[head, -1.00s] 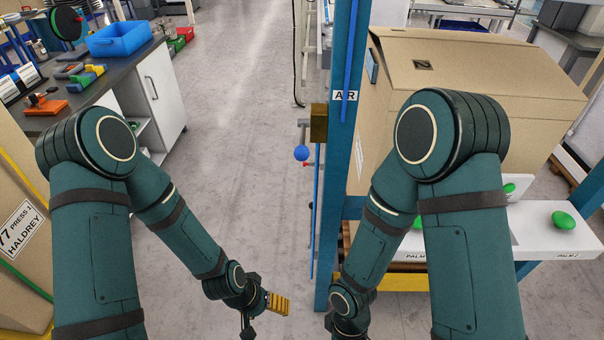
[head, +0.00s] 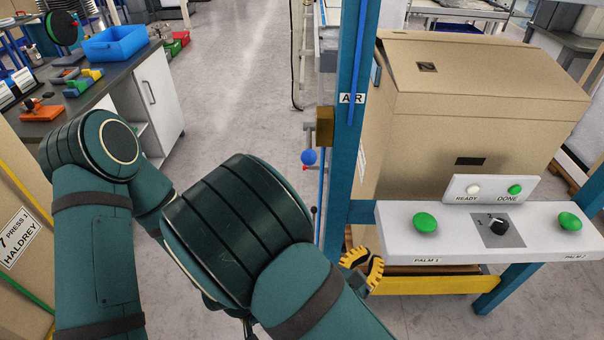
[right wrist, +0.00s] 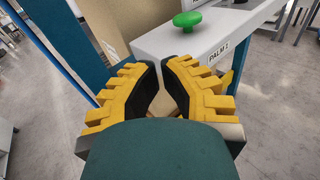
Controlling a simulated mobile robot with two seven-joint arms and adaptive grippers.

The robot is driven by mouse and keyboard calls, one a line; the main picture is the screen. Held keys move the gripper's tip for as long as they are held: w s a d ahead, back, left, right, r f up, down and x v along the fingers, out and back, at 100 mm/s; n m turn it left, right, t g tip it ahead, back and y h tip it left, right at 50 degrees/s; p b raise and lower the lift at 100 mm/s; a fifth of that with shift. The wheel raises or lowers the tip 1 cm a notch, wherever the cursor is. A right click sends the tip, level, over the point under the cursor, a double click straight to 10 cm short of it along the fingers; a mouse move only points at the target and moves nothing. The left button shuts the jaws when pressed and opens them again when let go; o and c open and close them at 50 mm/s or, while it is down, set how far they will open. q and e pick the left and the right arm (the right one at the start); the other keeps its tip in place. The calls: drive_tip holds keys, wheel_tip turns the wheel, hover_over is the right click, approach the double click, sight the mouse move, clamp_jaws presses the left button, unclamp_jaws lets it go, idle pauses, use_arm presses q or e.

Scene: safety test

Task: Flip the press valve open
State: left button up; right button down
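The air valve is a brass block (head: 325,126) on the blue post labelled AIR, with a lever ending in a blue ball (head: 309,157) below and left of it. A small red part sits just under the ball. My right gripper (head: 375,255) is low, to the right of the post and below the valve, apart from it. In the right wrist view its yellow-and-black fingers (right wrist: 158,68) are spread at the base, lean together at the tips and hold nothing. My left gripper is hidden behind my right arm.
A white control panel (head: 462,248) with green palm buttons and a dark selector stands close to my right gripper. A large cardboard-coloured box (head: 480,115) is behind it. A workbench with a blue bin (head: 116,44) is at left. The aisle floor is clear.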

use_arm(q)
drive_tip(key=shift+w+a+n, duration=0.1)
drive_tip(key=shift+a+n, duration=0.15)
drive_tip(key=shift+n, duration=0.05)
use_arm(e)
drive_tip(key=w+a+r+n+t+y, duration=0.1)
drive_tip(key=a+r+n+t+y, duration=0.2)
drive_tip(key=a+n+y, duration=0.1)
drive_tip(key=w+a+r+n+t+y, duration=0.1)
drive_tip(key=a+n+t+y, duration=0.3)
drive_tip(key=a, duration=0.5)
drive_tip(key=r+y, duration=0.1)
drive_tip(key=y, duration=0.1)
drive_tip(key=shift+a+r+y, duration=0.2)
drive_tip(key=shift+r+y, duration=0.2)
drive_tip(key=shift+w, duration=0.1)
approach(309, 142)
drive_tip(key=w+f, duration=0.4)
use_arm(q)
drive_tip(key=shift+w+f+b, duration=0.1)
drive_tip(key=shift+f+b, duration=0.3)
use_arm(e)
drive_tip(key=shift+w+a+r, duration=0.2)
drive_tip(key=shift+a+r, duration=0.2)
drive_tip(key=shift+r, duration=0.35)
use_arm(q)
drive_tip(key=shift+r, duration=0.1)
